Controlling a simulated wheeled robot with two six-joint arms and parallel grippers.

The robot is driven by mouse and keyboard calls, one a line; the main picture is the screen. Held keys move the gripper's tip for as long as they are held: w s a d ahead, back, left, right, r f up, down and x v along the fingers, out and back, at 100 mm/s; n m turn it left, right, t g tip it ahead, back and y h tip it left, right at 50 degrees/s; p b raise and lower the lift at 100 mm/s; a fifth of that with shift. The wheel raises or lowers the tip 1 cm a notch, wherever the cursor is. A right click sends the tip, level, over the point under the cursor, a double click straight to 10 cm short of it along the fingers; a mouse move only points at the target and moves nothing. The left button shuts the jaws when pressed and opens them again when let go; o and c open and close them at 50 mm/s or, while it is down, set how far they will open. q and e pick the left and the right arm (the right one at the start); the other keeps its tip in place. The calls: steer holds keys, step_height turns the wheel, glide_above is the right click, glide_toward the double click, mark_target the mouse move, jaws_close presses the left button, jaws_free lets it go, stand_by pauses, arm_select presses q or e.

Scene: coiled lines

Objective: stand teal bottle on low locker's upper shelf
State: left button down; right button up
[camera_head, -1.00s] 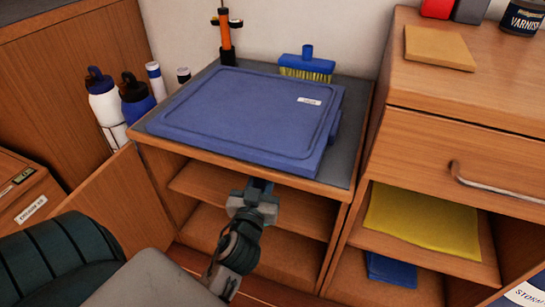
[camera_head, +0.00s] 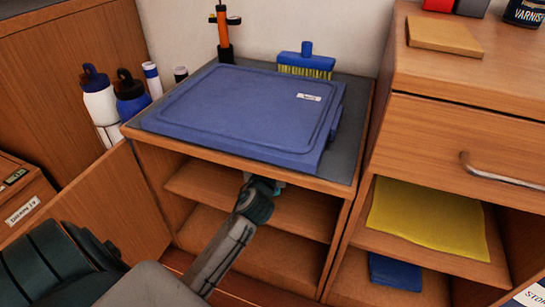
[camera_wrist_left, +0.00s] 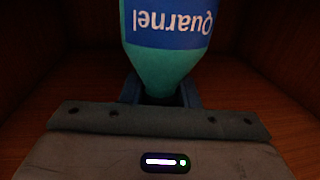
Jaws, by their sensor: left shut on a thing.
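The teal bottle (camera_wrist_left: 165,68), with a blue label reading "Quarnel" upside down, fills the top of the left wrist view. My left gripper (camera_wrist_left: 160,92) is shut on its narrow end. In the head view my left arm reaches into the open front of the low locker (camera_head: 345,180), over its upper shelf (camera_head: 302,212). Only a small teal patch (camera_head: 279,183) shows there; the locker top hides the rest of the bottle and my fingers. Whether the bottle touches the shelf cannot be told. My right gripper is out of view.
A blue lid (camera_head: 240,115), a brush (camera_head: 306,62) and an orange tool (camera_head: 222,30) are on the locker top. The open door (camera_head: 110,205) stands at left. A cabinet with a yellow cloth (camera_head: 425,215) stands at right. The visible upper shelf looks clear.

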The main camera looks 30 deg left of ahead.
arm_select(q)
steer(key=shift+r, duration=0.1)
steer(key=c, duration=1.5)
jaws_free()
steer(key=shift+c, duration=0.2)
steer(key=o, duration=0.4)
steer(key=shift+o, duration=0.2)
steer(key=p+v, duration=0.1)
steer(key=v, duration=1.1)
steer(key=shift+p, duration=0.3)
